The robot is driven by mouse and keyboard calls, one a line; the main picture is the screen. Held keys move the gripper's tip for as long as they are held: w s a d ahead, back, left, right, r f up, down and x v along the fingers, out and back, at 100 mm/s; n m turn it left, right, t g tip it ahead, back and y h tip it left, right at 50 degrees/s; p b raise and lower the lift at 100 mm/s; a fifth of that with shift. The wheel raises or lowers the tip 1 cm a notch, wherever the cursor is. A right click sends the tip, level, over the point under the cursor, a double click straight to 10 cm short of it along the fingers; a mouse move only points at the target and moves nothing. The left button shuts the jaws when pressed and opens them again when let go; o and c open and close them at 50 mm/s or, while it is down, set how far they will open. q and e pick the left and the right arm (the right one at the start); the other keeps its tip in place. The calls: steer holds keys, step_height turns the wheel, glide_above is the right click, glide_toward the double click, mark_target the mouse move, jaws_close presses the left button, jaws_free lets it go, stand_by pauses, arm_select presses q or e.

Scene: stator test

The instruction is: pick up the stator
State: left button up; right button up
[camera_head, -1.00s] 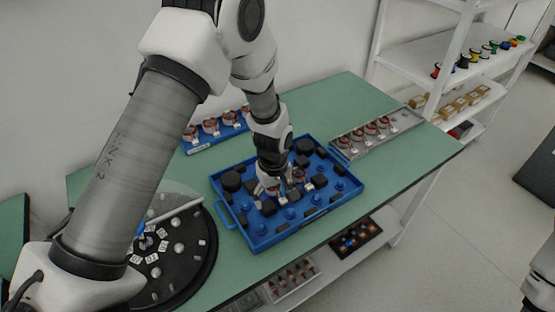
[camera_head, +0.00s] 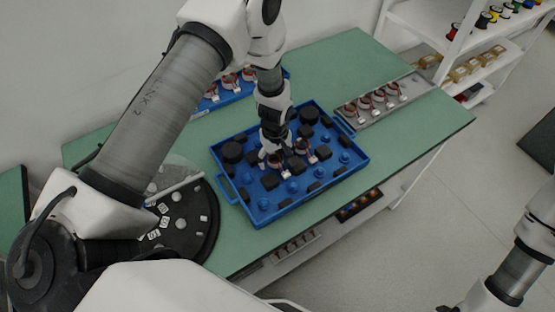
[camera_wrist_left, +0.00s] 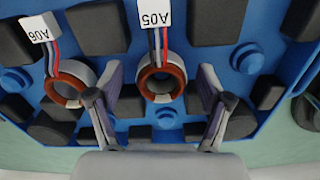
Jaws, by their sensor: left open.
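Two stators, rings with a copper-red inner edge and wires to white tags, lie in the blue tray (camera_head: 237,203). In the left wrist view, the stator tagged A05 (camera_wrist_left: 162,98) is between the spread fingers of my left gripper (camera_wrist_left: 160,82), with a gap on both sides. The stator tagged A06 (camera_wrist_left: 62,100) lies to the left, outside the left finger. In the head view my left gripper (camera_head: 270,157) is low over the tray, partly hiding the near stator; the other stator (camera_head: 304,151) shows just right of it. My right arm shows at lower right, its gripper out of frame.
Black blocks and blue pegs crowd the tray around the stators. A grey tray (camera_head: 352,118) with several stators stands right on the green table (camera_head: 420,118). Another blue tray (camera_head: 213,104) with stators is behind my arm. A round black fixture (camera_head: 200,235) stands left.

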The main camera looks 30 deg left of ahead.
arm_select(q)
steer(key=shift+s+d+r, duration=0.1)
steer(key=c, duration=1.3)
steer(key=shift+c, duration=0.2)
